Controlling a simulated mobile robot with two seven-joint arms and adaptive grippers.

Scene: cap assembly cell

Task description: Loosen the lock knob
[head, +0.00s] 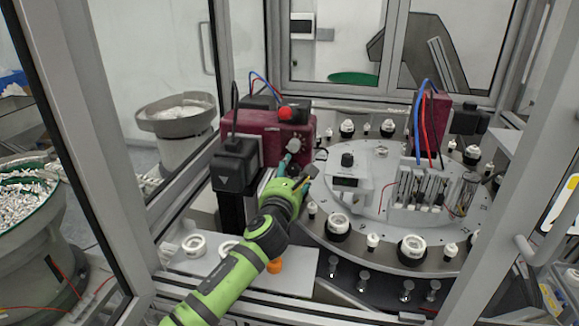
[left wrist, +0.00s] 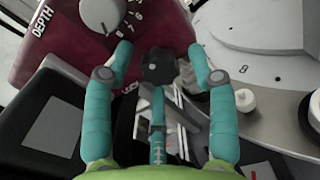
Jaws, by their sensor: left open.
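A dark, faceted knob (left wrist: 158,67) shows in the left wrist view, in front of the lower edge of the dark red box; I take it to be the lock knob. Printing beside it is partly covered by a finger. My left gripper (left wrist: 160,58) is open, with one teal finger on each side of the knob and visible gaps between. In the head view the left gripper (head: 297,170) is at the front of the red box (head: 262,132), just below its dial. The knob cannot be made out clearly there. My right gripper is in neither view.
A pale dial (left wrist: 101,12) marked DEPTH is close above the fingers. A black box (head: 235,163) stands left of the gripper. The round turntable (head: 375,205) with caps and fixtures lies close on the right. Cell frame posts stand on both sides.

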